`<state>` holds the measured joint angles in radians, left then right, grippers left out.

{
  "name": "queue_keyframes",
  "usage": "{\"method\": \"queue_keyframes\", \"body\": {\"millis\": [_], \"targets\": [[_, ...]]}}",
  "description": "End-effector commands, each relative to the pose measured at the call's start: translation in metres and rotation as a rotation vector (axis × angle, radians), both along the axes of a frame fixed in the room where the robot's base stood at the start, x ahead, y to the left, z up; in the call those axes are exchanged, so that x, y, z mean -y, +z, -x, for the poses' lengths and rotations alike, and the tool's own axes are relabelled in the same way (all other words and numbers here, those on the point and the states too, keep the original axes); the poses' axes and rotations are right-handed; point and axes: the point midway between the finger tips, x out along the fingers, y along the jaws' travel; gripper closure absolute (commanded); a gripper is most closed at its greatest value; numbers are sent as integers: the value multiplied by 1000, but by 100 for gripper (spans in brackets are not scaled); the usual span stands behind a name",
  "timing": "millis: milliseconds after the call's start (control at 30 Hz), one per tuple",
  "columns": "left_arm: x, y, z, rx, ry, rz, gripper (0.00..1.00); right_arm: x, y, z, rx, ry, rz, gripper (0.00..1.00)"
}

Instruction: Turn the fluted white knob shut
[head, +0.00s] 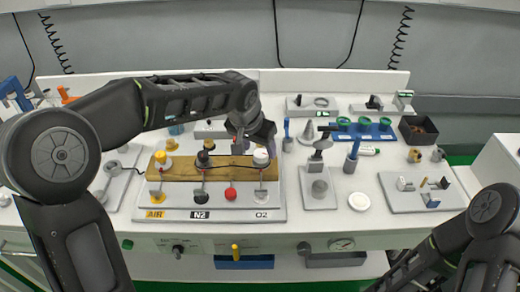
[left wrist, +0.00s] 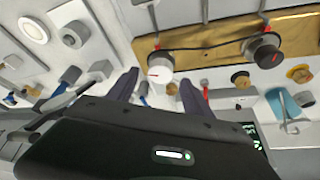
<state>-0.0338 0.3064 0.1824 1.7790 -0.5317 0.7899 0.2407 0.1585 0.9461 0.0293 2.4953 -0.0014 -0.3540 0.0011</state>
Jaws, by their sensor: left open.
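The fluted white knob (head: 261,157) stands at the right end of a brass-coloured bar, above the O2 label. In the left wrist view the white knob (left wrist: 160,66) has a small red mark on its face. My left gripper (head: 240,143) is open and just to the left of and behind the knob in the head view. In the left wrist view its fingertips (left wrist: 160,86) point towards the knob from either side, with nothing held. Whether they touch it I cannot tell. My right arm shows at the lower right, but its gripper is not seen.
The brass bar (head: 230,173) also carries a black knob (head: 203,159) and a yellow knob (head: 160,157). A red cap (head: 231,194) is in front. A grey stand (head: 319,186) is close on the right. A blue tray (head: 368,131) lies farther back.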

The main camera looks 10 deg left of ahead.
Motion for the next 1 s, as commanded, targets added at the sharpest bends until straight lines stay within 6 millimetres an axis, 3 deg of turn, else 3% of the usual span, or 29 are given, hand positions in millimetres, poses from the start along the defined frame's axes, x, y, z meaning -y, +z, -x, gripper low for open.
{"method": "queue_keyframes", "body": {"millis": [200,500,1000], "targets": [[1,-21,-9,-1,2,0,41,0,3,0,-1,-1,1,64],[2,-24,-10,1,2,1,41,0,3,1,-1,-1,1,64],[2,-23,-10,1,1,1,82,0,3,1,-1,-1,1,64]]}}
